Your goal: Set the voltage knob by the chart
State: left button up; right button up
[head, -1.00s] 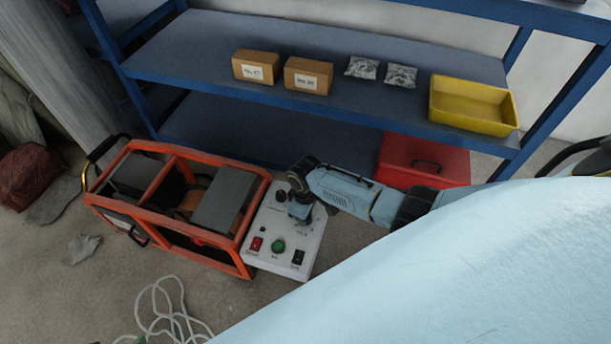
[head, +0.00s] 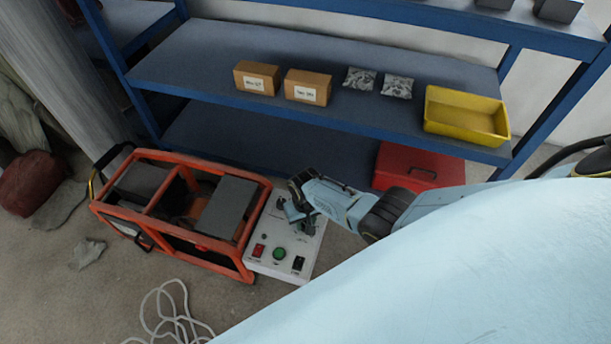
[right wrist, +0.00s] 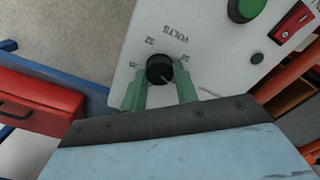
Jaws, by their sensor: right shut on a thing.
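In the head view, my right gripper (head: 297,217) is over the panel's upper part and hides the knob. The knob's exact setting is too small to read. No chart can be made out. My left gripper is not in view.
The orange-framed machine (head: 190,243) stands left of the panel. A blue shelf (head: 210,50) behind holds two boxes, two bags and a yellow tray (head: 465,132). A red toolbox (head: 415,168) is at the right. White cable (head: 165,310) lies on the floor.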

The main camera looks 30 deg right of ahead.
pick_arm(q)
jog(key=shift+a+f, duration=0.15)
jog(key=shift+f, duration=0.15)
pick_arm(e)
jog(key=shift+m, duration=0.4)
jog(key=o, duration=1)
jog(key=shift+c, duration=0.2)
jog(key=shift+r, duration=0.1)
